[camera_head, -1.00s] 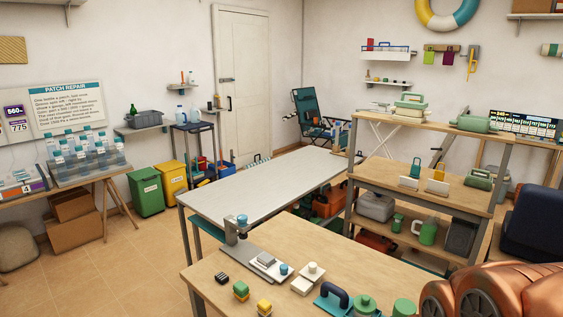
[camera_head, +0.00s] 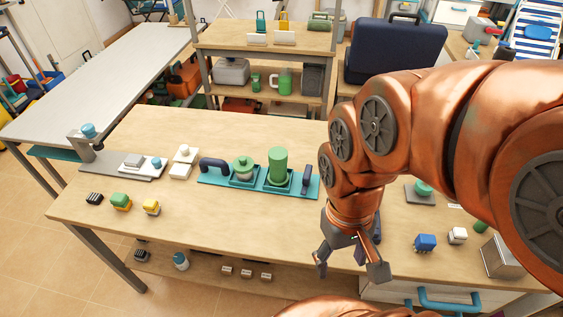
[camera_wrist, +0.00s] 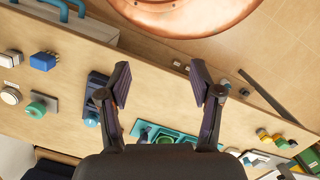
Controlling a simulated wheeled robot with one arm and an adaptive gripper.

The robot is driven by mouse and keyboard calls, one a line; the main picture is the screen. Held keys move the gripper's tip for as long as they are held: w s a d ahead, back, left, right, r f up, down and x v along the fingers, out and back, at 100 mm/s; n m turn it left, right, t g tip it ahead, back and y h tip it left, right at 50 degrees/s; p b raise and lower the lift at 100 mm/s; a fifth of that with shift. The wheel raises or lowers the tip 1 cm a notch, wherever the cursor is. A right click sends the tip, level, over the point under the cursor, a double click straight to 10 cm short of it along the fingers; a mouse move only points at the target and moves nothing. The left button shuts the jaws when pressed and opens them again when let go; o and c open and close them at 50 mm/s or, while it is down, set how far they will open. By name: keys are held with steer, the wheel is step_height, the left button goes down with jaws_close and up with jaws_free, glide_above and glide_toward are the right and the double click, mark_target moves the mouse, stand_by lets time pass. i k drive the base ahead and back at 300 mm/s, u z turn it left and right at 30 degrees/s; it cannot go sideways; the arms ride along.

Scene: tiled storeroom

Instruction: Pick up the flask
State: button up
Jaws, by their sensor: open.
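No thing in view is plainly marked as the flask, and I cannot tell for sure which one it is. A tall green cylinder (camera_head: 277,166) stands upright in the right compartment of a teal tray (camera_head: 212,180) on the wooden workbench. A rounded green lidded pot (camera_head: 243,168) stands in the compartment beside it. My gripper (camera_head: 348,262) is open and empty over the front part of the bench, right of the tray. In the wrist view my gripper (camera_wrist: 160,80) shows spread fingers with bare bench between them; the tray's green part (camera_wrist: 172,134) lies beyond them.
A blue block (camera_head: 425,243) and a teal-knobbed plate (camera_head: 422,191) lie to the right. A dark item with a teal part (camera_wrist: 92,117) is by one finger in the wrist view. Green-yellow blocks (camera_head: 120,201) lie left. A shelf unit (camera_head: 265,38) stands behind.

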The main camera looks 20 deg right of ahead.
mark_target(278, 177)
steer(key=u, duration=0.55)
steer(key=k, duration=1.3)
steer(key=u, duration=1.1)
steer(key=i, duration=1.55)
steer(key=z, duration=1)
steer(key=i, duration=0.3)
steer(key=z, duration=0.3)
